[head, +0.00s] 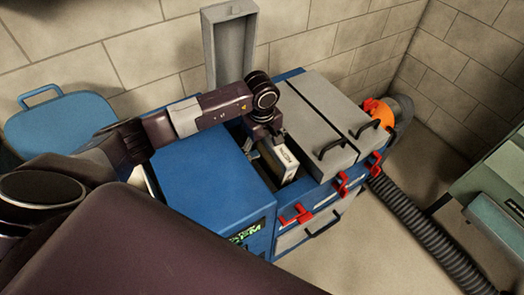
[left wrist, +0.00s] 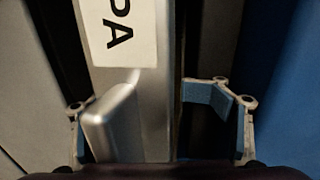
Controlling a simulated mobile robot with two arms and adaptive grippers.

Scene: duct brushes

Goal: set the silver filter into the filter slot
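The silver filter (head: 277,162), with a white lettered label, stands upright or slightly tilted in the filter slot (head: 290,187) of the blue machine, its top part showing above the opening. My left gripper (head: 268,137) is right above it at its top end. In the left wrist view the filter (left wrist: 158,100) and its protruding grip (left wrist: 110,125) lie between the fingers of the left gripper (left wrist: 160,115). A dark gap shows beside the right-hand finger; the left-hand finger is partly hidden by the grip, so contact is unclear. The filter's lower part is hidden. My right gripper is not in view.
Grey lids (head: 322,110) with black handles lie right of the slot. An open grey lid (head: 230,45) stands behind it. Red latches (head: 297,214) line the front edge. An orange fitting (head: 378,112) and a black hose (head: 425,235) are at the right.

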